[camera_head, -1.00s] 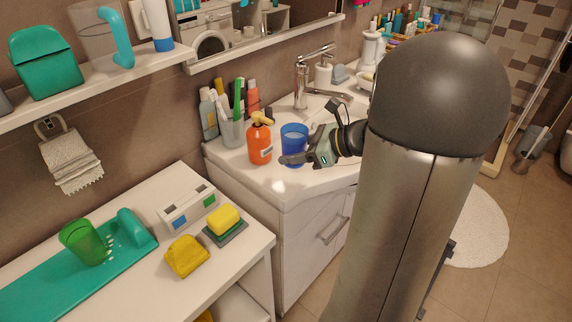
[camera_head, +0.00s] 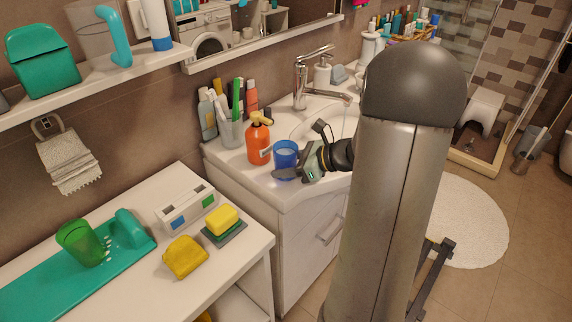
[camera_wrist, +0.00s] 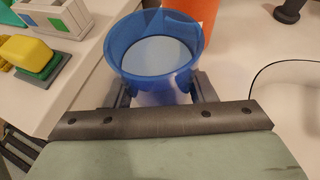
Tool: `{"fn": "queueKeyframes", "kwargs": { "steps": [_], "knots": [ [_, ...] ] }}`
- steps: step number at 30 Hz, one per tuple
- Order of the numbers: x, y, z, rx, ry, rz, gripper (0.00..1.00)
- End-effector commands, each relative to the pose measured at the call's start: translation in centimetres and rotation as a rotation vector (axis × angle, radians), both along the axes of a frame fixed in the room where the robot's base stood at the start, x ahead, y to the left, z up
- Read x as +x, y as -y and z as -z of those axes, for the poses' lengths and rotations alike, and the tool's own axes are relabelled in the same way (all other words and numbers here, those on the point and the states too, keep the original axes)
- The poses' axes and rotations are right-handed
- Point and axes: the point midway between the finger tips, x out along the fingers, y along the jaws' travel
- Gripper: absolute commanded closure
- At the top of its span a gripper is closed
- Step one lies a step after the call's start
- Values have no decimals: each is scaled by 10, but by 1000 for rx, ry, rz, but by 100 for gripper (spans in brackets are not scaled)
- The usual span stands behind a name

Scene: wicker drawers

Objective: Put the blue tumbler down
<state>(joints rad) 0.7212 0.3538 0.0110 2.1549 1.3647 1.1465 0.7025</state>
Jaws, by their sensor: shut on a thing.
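The blue tumbler (camera_head: 285,152) is upright at the front left of the sink counter (camera_head: 262,187), just right of the orange pump bottle (camera_head: 258,142). My gripper (camera_head: 290,172) is shut on it from the front right. In the wrist view the tumbler (camera_wrist: 150,60) stands between the two dark fingers of my gripper (camera_wrist: 163,92), with its open rim facing up. A pale round surface shows inside it. Its base is hidden by the gripper, so I cannot tell whether it touches the counter.
A cup of toothbrushes (camera_head: 231,132) and several bottles stand behind the orange bottle. The faucet (camera_head: 312,80) and basin are to the right. A lower white cabinet (camera_head: 150,190) at left holds a green tumbler (camera_head: 80,243), a teal tray and sponges. The counter's front edge is close.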

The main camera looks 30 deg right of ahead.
Motion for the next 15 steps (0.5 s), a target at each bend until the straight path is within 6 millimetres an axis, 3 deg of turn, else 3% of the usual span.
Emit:
{"fn": "queueKeyframes", "kwargs": {
  "steps": [5,6,8,15],
  "knots": [
    [0,0,4,0,0,0,73],
    [0,0,3,0,0,0,42],
    [0,0,3,0,0,0,28],
    [0,0,3,0,0,0,28]
  ]
}}
